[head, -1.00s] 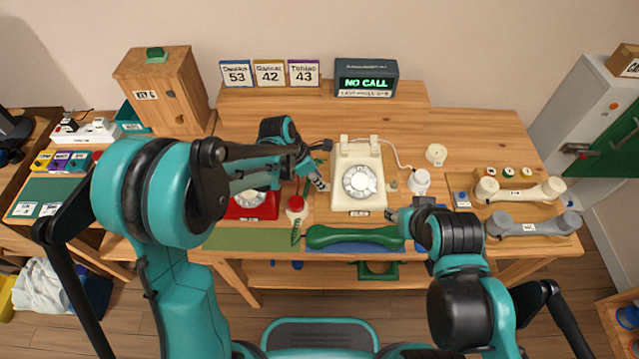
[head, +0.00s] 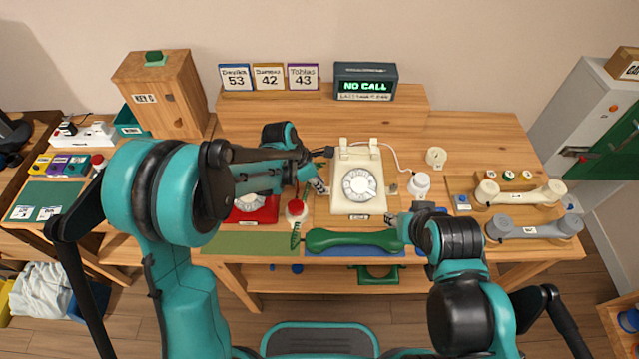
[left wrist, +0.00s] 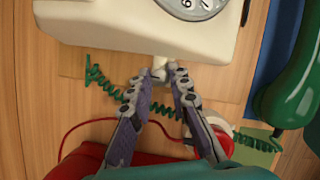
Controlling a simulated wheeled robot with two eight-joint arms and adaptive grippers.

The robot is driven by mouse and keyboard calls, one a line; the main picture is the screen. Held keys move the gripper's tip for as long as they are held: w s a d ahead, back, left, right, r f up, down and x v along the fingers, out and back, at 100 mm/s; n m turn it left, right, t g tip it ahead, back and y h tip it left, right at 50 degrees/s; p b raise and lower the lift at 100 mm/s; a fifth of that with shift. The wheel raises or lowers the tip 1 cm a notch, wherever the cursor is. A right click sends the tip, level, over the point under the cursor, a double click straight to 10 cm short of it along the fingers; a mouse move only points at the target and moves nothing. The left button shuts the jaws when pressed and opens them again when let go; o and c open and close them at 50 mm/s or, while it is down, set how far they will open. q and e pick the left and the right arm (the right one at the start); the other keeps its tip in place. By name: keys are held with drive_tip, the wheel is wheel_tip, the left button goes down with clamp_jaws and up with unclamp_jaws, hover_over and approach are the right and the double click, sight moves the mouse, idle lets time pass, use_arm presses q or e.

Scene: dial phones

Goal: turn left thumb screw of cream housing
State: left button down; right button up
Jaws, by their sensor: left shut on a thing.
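The cream housing (head: 345,203) of a dial phone stands upright on the table, its dial facing up. In the left wrist view its side edge (left wrist: 120,40) crosses the top. A small pale thumb screw (left wrist: 159,67) sticks out from that side. My left gripper (head: 325,188) is at the housing's left side. In the left wrist view its fingertips (left wrist: 160,78) are closed around the thumb screw, partly hiding it. My right gripper (head: 391,217) is near the housing's lower right corner; its fingers are too small to judge.
A green handset (head: 350,240) lies in front of the housing. A red phone (head: 252,210) and a red-capped white jar (head: 296,212) are left of it, close to my left gripper. A green coiled cord (left wrist: 120,92) runs below the fingers. A white jar (head: 419,184) stands at the right.

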use_arm(q)
drive_tip(key=m+g, duration=0.1)
drive_tip(key=m, duration=0.3)
drive_tip(key=shift+w+m+g, duration=0.15)
drive_tip(key=shift+m+g, duration=0.15)
drive_tip(key=shift+g, duration=0.1)
drive_tip(key=m+g, duration=0.1)
drive_tip(key=m, duration=0.1)
drive_tip(key=m+g, duration=0.1)
drive_tip(key=m, duration=0.2)
drive_tip(key=shift+w, duration=0.1)
drive_tip(key=shift+m, duration=0.4)
drive_tip(key=c, duration=1.7)
unclamp_jaws()
drive_tip(key=v, duration=1.2)
drive_tip(key=shift+d, duration=0.2)
drive_tip(key=shift+w, duration=0.1)
